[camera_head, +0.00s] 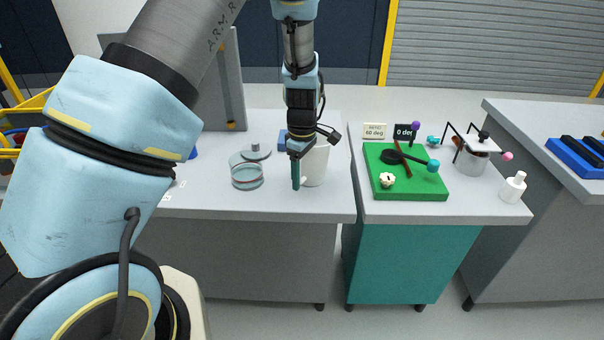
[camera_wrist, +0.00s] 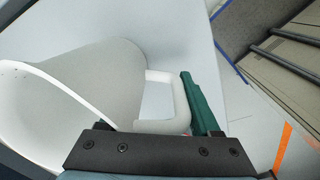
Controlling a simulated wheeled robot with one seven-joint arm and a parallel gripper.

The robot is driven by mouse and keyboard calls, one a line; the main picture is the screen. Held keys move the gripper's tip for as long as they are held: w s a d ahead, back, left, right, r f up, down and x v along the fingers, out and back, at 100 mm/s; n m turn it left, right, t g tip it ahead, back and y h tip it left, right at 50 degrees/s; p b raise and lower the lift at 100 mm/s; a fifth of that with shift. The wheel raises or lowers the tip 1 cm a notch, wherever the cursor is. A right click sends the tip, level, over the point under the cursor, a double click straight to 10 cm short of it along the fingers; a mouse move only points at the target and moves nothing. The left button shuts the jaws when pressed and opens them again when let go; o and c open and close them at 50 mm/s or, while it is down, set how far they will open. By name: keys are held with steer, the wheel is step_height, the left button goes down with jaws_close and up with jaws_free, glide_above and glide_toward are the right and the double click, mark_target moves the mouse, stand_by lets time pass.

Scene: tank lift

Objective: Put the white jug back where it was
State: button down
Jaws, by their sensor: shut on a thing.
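The white jug (camera_head: 316,164) is at the right end of the grey-topped bench, upright in the head view. Its base is at or just above the bench top; I cannot tell which. In the wrist view the jug (camera_wrist: 85,75) fills the left side, with its open mouth toward the lower left and its handle (camera_wrist: 180,108) toward my gripper. My gripper (camera_head: 297,172) is at the jug's left side in the head view, shut on the handle. One green finger (camera_wrist: 203,105) shows beside the handle; the other finger is hidden.
A blue object (camera_head: 284,141) is partly hidden behind my gripper. A gap separates this bench from the teal cart with the green board (camera_head: 420,186). A white bottle (camera_head: 513,188) stands farther right.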

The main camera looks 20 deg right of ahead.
steer(key=shift+c, duration=0.5)
jaws_free()
step_height(320, 180, up, 12)
steer(key=shift+s+r+b, duration=0.1)
steer(key=shift+r+b, duration=0.05)
steer(key=shift+b, duration=1.1)
steer(key=w+a+m, duration=0.2)
steer(key=a+m, duration=0.1)
steer(key=a, duration=1.2)
steer(key=s+a+m, duration=0.2)
steer(key=s+a, duration=0.2)
steer(key=a, duration=0.4)
steer(key=s+a+m+t, duration=0.1)
steer(key=s+a+m, duration=0.2)
steer(key=a, duration=0.6)
steer(key=shift+s+r+m, duration=0.25)
steer(key=shift+s+m, duration=0.05)
steer(key=shift+s, duration=0.45)
steer(key=shift+a, duration=0.1)
